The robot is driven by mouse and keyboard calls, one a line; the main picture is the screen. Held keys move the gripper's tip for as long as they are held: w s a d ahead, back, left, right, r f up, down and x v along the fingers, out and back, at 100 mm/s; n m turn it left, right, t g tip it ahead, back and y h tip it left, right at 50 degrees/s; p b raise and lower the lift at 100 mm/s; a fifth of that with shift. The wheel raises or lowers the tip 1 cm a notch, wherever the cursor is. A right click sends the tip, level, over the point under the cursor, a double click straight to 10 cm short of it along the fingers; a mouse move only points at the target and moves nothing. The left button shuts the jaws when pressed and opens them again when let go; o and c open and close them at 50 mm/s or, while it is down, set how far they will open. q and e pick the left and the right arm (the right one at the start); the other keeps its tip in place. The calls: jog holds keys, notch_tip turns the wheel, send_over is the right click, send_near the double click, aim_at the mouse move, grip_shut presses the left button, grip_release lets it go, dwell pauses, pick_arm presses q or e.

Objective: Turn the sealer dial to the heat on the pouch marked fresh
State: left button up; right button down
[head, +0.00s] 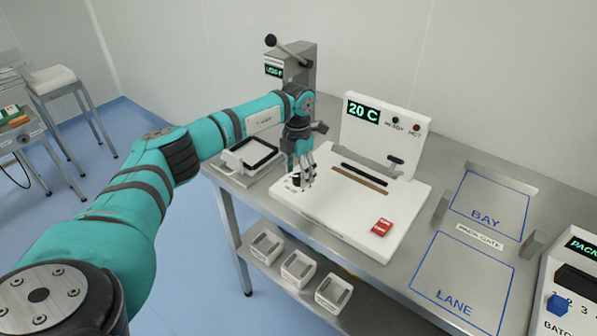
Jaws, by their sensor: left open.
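The white sealer (352,222) stands on the steel table, and its upright panel display (363,110) reads 20 C. Two small lamps sit beside the display; the right one (416,127) is reddish and labelled HOT. My left gripper (301,178) is open and points down over the left end of the sealer base. A dark dial (298,180) shows in part at its fingertips; whether the fingers touch it I cannot tell. My right gripper is not in view.
A lever press (290,68) and a scale-like tray (250,153) stand behind and left of the sealer. To the right are outlined areas marked BAY (489,207) and LANE (462,283), both empty, and a PACK unit (570,290). Small white bins sit on the lower shelf.

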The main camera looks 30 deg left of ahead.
pick_arm(q)
jog(key=shift+f, duration=0.65)
jog(key=c, duration=1.1)
jog(key=shift+c, duration=0.2)
jog(key=shift+m, duration=0.3)
